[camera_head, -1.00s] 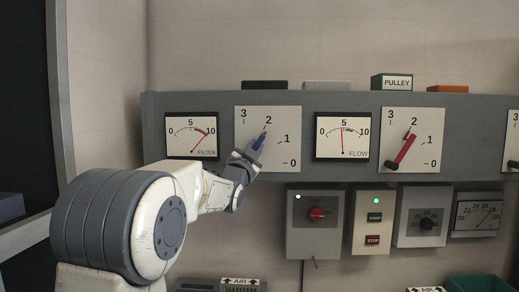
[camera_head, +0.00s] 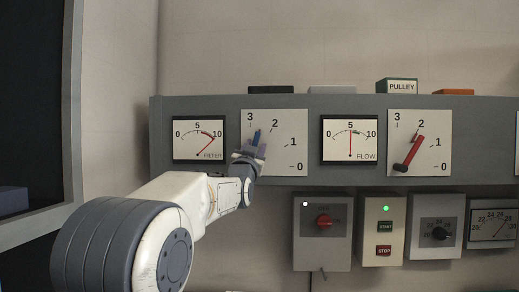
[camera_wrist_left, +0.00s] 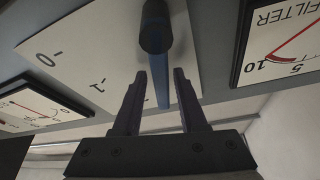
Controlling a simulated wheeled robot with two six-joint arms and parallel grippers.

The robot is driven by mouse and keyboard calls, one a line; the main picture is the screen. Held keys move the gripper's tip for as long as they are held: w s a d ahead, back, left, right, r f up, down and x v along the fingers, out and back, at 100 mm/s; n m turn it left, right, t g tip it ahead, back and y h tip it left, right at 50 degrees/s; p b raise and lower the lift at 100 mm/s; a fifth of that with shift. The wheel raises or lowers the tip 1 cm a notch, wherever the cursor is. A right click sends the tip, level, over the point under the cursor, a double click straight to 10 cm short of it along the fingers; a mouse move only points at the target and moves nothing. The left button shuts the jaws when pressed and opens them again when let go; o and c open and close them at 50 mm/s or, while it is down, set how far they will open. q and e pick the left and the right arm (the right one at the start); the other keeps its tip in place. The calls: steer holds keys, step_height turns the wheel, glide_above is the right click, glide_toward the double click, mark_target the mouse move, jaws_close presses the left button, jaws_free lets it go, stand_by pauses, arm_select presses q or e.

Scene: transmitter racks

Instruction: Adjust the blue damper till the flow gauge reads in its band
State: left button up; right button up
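The blue damper lever (camera_head: 257,137) is on the white dial plate (camera_head: 290,150) marked 0 to 3, left of the flow gauge. It points between 2 and 3. My left gripper (camera_head: 251,152) is in front of the lever and hides its lower part. In the left wrist view the lever (camera_wrist_left: 160,85) runs between the two open fingers (camera_wrist_left: 160,100), with gaps showing on both sides. The flow gauge (camera_head: 350,140) has its red needle about upright, near 5. A dark band lies right of it. My right gripper is not in view.
The filter gauge (camera_head: 199,139) is left of the blue lever's plate, its needle near 10. A red lever (camera_head: 409,153) on a similar plate points near 2. A switch box (camera_head: 322,245) and a start/stop box (camera_head: 384,250) hang below the panel.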

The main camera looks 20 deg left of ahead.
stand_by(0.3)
arm_select(q)
steer(key=shift+s+f+b, duration=0.2)
steer(key=shift+s+b, duration=0.15)
steer(key=b+v, duration=0.5)
steer(key=v, duration=0.4)
steer(key=shift+s+f, duration=0.15)
steer(key=shift+s, duration=0.15)
steer(key=shift+d, duration=0.1)
